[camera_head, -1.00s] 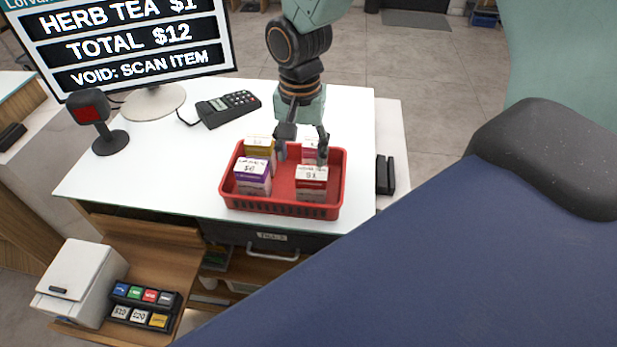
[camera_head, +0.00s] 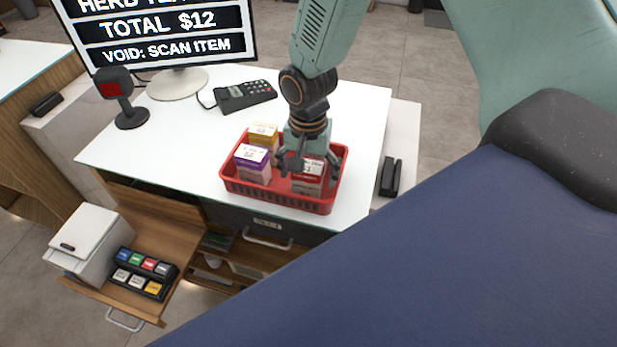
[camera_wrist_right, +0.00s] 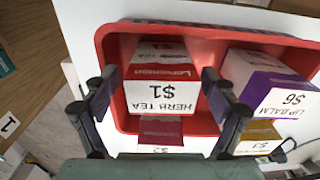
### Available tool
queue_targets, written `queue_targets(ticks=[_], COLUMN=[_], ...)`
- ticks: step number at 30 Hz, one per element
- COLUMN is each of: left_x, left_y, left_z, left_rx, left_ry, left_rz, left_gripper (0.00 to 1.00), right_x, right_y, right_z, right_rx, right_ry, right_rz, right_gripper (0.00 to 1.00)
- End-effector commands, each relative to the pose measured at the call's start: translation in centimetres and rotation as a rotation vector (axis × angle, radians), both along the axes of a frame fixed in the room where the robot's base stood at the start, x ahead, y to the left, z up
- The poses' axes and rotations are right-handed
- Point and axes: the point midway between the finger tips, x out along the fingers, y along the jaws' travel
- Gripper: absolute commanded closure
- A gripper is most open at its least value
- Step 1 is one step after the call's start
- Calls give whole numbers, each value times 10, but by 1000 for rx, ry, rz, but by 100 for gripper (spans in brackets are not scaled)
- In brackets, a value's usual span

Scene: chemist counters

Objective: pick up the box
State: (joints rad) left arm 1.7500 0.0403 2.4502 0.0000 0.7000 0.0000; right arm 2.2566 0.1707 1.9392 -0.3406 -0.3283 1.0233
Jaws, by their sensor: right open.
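The herb tea box (camera_head: 308,180), red and white with a $1 label, stands in the front right of a red tray (camera_head: 275,197) on the white counter. My right gripper (camera_head: 308,172) is over it and open. In the right wrist view the herb tea box (camera_wrist_right: 165,75) shows between the spread fingers of the right gripper (camera_wrist_right: 158,92), with gaps on both sides. The same tray (camera_wrist_right: 120,38) surrounds it. My left gripper is not in view.
A purple lip balm box (camera_head: 253,163) and a yellow-topped box (camera_head: 263,135) stand at the tray's left. A pink box (camera_wrist_right: 160,131) is partly hidden near the gripper. A card terminal (camera_head: 245,96), scanner (camera_head: 120,97) and monitor (camera_head: 160,30) stand behind. Counter left of the tray is clear.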

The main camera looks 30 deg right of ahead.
Motion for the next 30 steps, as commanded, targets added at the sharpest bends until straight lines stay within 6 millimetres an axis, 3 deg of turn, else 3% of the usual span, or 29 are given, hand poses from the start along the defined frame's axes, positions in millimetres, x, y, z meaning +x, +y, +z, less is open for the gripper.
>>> queue_targets(ticks=[7,27,30], left_x=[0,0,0], left_y=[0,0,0], left_z=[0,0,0], left_rx=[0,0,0], left_ry=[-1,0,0], left_rz=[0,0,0], left_gripper=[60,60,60], right_x=[1,-1,-1], right_y=[1,-1,-1], right_z=[-1,-1,-1], right_rx=[0,1,0], right_ry=[0,1,1], right_rz=[0,4,3], right_gripper=[17,74,76])
